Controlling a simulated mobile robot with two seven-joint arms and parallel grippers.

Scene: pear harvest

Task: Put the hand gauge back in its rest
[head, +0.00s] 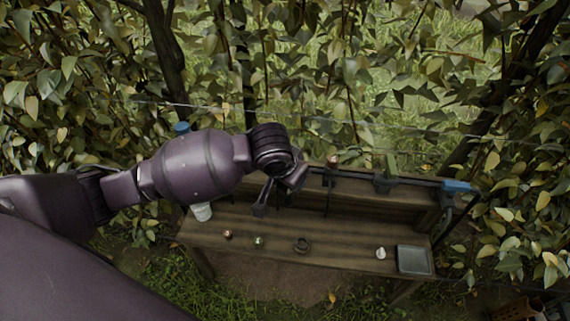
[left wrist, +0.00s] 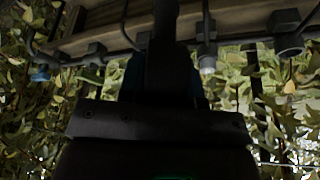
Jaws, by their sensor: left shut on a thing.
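My left gripper (head: 275,198) hangs over the back left part of the wooden bench, in front of the rail. It is shut on a dark thing, taken as the hand gauge; in the head view my wrist largely hides it. In the left wrist view a dark upright shape (left wrist: 165,45) stands mid-frame before the rail, with a dark block below it and a green lit strip at the bottom edge. Several dark holders line the rail, one of them (head: 385,180) with a green top. I cannot tell which is the gauge's rest. My right gripper is not in view.
The bench (head: 340,255) carries a grey tray (head: 414,260), a small white item (head: 380,253), a dark ring (head: 302,245), two small round items and a white cup (head: 201,212). A blue item (head: 456,186) sits at the rail's right end. Leaves surround the bench.

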